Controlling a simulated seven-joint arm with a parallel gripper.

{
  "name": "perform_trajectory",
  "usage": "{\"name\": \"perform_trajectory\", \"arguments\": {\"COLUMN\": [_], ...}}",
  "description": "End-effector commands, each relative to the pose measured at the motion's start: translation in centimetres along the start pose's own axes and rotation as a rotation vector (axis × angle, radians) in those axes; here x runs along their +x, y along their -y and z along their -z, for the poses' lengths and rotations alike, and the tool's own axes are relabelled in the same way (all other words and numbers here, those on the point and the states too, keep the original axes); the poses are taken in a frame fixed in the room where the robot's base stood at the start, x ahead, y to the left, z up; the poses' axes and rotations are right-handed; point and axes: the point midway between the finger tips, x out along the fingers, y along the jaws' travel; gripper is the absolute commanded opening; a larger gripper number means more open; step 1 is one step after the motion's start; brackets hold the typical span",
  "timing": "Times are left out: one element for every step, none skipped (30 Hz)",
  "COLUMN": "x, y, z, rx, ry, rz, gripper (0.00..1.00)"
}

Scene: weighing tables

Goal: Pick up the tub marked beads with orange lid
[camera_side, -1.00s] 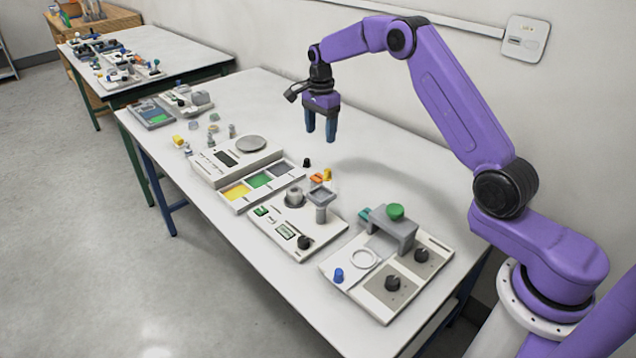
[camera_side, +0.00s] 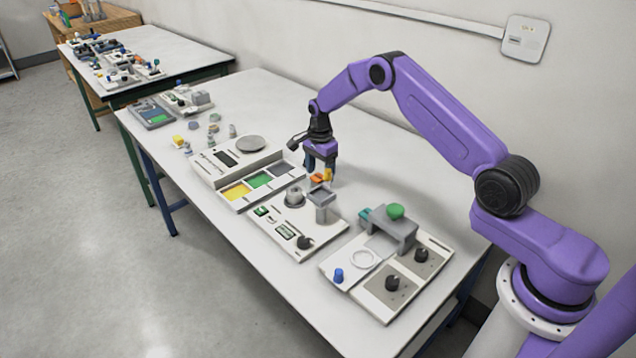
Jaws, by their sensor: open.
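A small orange-topped item (camera_side: 316,179) sits on the table just behind the grey pedestal. A yellow-orange item (camera_side: 327,174) stands right beside it. They are too small for me to read any beads marking or tell which is the tub. My gripper (camera_side: 321,169) is low over the table with its blue fingers pointing down, open, at these two items. The items partly overlap the fingers in this view, so I cannot tell whether either is between them or touched.
The white panel with the grey pedestal (camera_side: 321,196) and a round grey part (camera_side: 295,196) is close in front. The scale (camera_side: 250,143) and a panel with coloured squares (camera_side: 235,191) are to the left. A grey bridge with a green knob (camera_side: 396,211) is to the right. The table behind is clear.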

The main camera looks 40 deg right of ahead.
Motion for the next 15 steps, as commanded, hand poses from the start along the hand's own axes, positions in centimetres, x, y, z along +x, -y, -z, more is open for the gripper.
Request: {"name": "perform_trajectory", "arguments": {"x": [0.7, 1.0, 1.4, 1.6, 1.7, 1.8, 1.8, 1.9, 1.9, 1.8, 1.8, 1.8, 1.8, 1.8, 1.8], "y": [0.0, -0.1, -0.1, 0.0, 0.0, 0.0, 0.0, 0.0, 0.0, 0.0, 0.0, 0.0, 0.0, 0.0, 0.0], "z": [0.0, 0.0, 0.0, 0.0, 0.0, 0.0, 0.0, 0.0, 0.0, 0.0, 0.0, 0.0, 0.0, 0.0, 0.0], "rx": [0.000, 0.000, 0.000, 0.000, 0.000, 0.000, 0.000, 0.000, 0.000, 0.000, 0.000, 0.000, 0.000, 0.000, 0.000], "ry": [0.000, 0.001, 0.001, 0.001, 0.001, 0.001, 0.001, 0.001, 0.000, 0.000, 0.001, 0.001, 0.000, 0.001, 0.001], "rz": [-0.001, -0.002, -0.002, -0.001, 0.000, 0.000, 0.001, 0.001, 0.001, 0.001, 0.001, 0.001, 0.001, 0.001, 0.001], "gripper": [0.69, 0.69, 0.69, 0.69, 0.69, 0.69, 0.69, 0.69, 0.69, 0.69, 0.69, 0.69, 0.66, 0.56, 0.43]}}
